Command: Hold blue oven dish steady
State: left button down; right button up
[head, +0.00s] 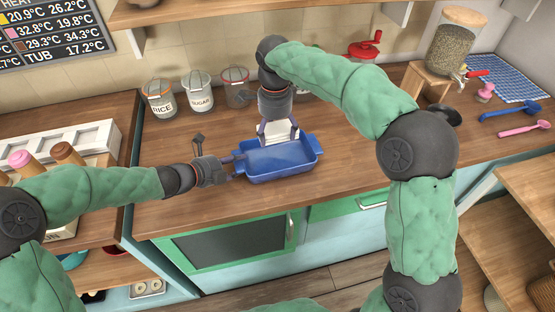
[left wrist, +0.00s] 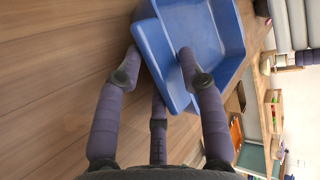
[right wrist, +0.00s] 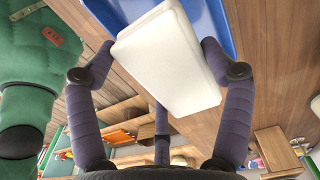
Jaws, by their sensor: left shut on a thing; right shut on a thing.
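The blue oven dish (head: 282,161) sits on the wooden counter. My left gripper (head: 238,158) is shut on the dish's left end. In the left wrist view the fingers (left wrist: 160,52) straddle the wall of the blue dish (left wrist: 215,40), one outside and one inside. My right gripper (head: 279,128) is above the dish's back side, pointing down. It is shut on a white block (head: 278,136), seen as a pale slab (right wrist: 165,60) between its fingers (right wrist: 155,58) in the right wrist view. Whether the block touches the dish is unclear.
Jars labelled rice (head: 160,99) and sugar (head: 197,92) stand at the back left, with another clear jar (head: 236,88) beside them. A grain dispenser (head: 452,50) stands at the back right. Blue and pink ladles lie further right. The counter in front of the dish is clear.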

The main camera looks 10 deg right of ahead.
pick_arm(q)
jog(key=shift+f, duration=0.2)
jog(key=c, duration=0.7)
grip_release()
jog(key=shift+r, duration=0.15)
jog(key=shift+s+a+r, duration=0.15)
jog(key=shift+a+r, duration=0.1)
jog(key=shift+a, duration=0.2)
jog(key=v, duration=1.1)
jog(key=shift+s, duration=0.1)
